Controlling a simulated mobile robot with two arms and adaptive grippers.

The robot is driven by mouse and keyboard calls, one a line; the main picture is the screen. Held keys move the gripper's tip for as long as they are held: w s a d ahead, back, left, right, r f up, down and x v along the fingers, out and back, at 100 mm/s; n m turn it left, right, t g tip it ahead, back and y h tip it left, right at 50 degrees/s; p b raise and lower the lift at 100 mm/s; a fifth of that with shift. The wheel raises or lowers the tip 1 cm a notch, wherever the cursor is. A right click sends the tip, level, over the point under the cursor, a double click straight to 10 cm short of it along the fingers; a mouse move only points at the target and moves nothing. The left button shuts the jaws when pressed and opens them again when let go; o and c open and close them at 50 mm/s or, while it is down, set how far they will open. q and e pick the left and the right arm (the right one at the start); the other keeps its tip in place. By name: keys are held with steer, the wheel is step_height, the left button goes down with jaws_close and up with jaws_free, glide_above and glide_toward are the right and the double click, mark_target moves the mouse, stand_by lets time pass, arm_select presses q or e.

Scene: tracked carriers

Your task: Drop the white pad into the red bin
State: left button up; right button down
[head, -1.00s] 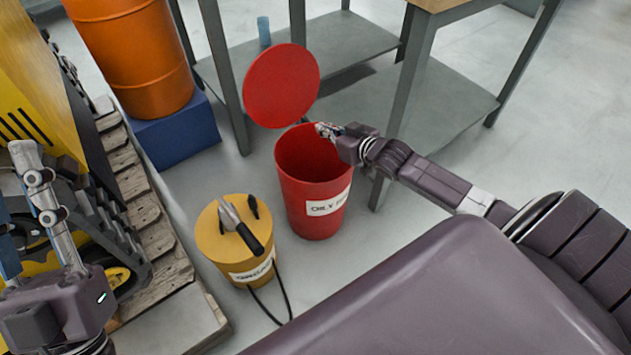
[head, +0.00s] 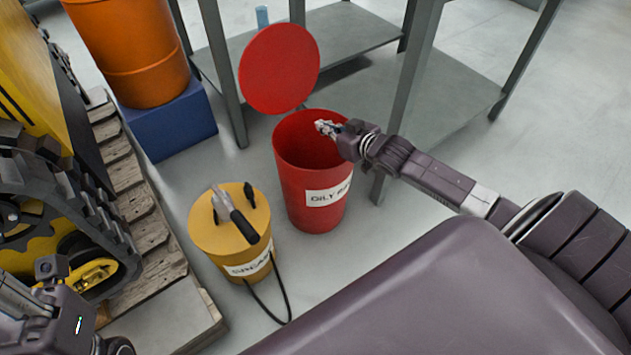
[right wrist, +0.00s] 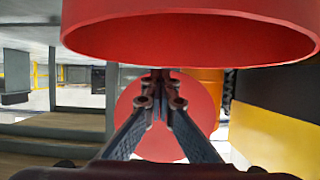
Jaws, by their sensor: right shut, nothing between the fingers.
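The red bin (head: 313,205) stands upright on the floor, with a white label on its side and its round red lid (head: 279,68) raised behind it. My right gripper (head: 322,127) is over the right side of the bin's open mouth, shut and empty. In the right wrist view its fingers (right wrist: 160,100) meet in front of the lid (right wrist: 165,118), and a red curved wall, apparently the bin (right wrist: 190,35), fills the top. I see no white pad in any view; the bottom of the bin is hidden. My left gripper is only partly in view at the lower left, its fingertips not clear.
A yellow bin (head: 225,225) with a dark-handled tool on its lid and a cable stands left of the red bin. A grey shelved bench (head: 420,110) is behind it. An orange drum (head: 130,50) sits on a blue block (head: 175,125). A tracked yellow machine is at left.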

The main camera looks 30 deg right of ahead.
steer(key=shift+f, duration=0.25)
steer(key=c, duration=2.2)
jaws_free()
steer(key=shift+c, duration=0.2)
steer(key=a+v, duration=0.1)
steer(key=v, duration=1.1)
steer(key=shift+d, duration=0.45)
